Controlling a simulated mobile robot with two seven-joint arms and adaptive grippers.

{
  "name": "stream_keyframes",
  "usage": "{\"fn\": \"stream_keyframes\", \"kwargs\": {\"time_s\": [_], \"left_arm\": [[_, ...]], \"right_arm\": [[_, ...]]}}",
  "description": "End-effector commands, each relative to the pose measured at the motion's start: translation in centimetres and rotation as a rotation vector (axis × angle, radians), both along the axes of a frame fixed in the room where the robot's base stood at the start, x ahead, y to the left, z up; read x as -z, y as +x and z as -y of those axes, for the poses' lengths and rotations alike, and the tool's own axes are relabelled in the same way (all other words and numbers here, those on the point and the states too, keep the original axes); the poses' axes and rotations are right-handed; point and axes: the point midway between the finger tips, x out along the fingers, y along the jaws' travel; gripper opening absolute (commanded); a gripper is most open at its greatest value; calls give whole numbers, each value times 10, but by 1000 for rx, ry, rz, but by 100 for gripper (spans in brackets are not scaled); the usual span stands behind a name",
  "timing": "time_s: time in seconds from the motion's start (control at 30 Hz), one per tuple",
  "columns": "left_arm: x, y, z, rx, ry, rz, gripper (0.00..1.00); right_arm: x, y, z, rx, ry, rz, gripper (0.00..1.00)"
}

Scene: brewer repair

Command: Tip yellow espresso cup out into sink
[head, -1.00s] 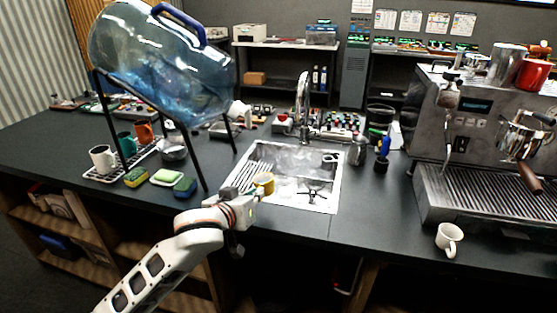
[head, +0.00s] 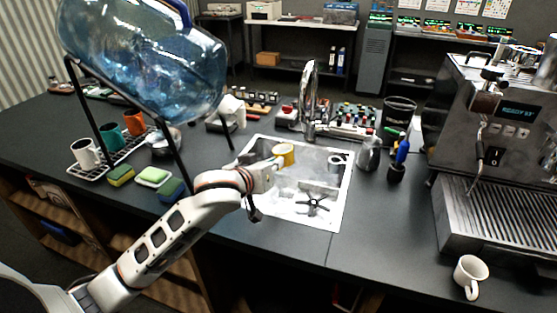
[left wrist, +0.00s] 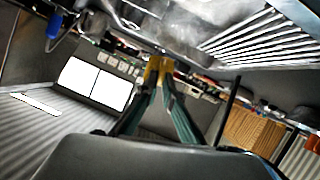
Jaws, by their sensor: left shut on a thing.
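The yellow espresso cup (head: 284,154) is above the left part of the sink (head: 344,195) in the head view. My left gripper (head: 274,163) is shut on the cup. The cup also shows small in the left wrist view (left wrist: 158,68), between the tips of the teal fingers. The wrist view is strongly rolled, with the sink (left wrist: 195,22) at the top of the picture. I cannot tell the cup's exact tilt, and its inside is hidden. My right gripper is not in view.
A metal tap (head: 309,90) stands behind the sink. The big blue water bottle (head: 150,55) on its black stand rises left of my arm. Sponges (head: 153,177) lie by the stand. The espresso machine (head: 500,150) and a white cup (head: 470,275) are at the right.

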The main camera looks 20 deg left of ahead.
Motion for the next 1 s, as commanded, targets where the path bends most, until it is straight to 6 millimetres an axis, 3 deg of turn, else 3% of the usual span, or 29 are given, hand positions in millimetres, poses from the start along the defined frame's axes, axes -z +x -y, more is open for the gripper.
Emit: {"fn": "stream_keyframes", "kwargs": {"time_s": [0.33, 1.0], "left_arm": [[-12, 0, -21, -2, -404, -15, 0], [21, 1, -39, -2, -1186, -41, 0]], "right_arm": [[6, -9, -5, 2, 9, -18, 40], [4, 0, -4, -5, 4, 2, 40]]}}
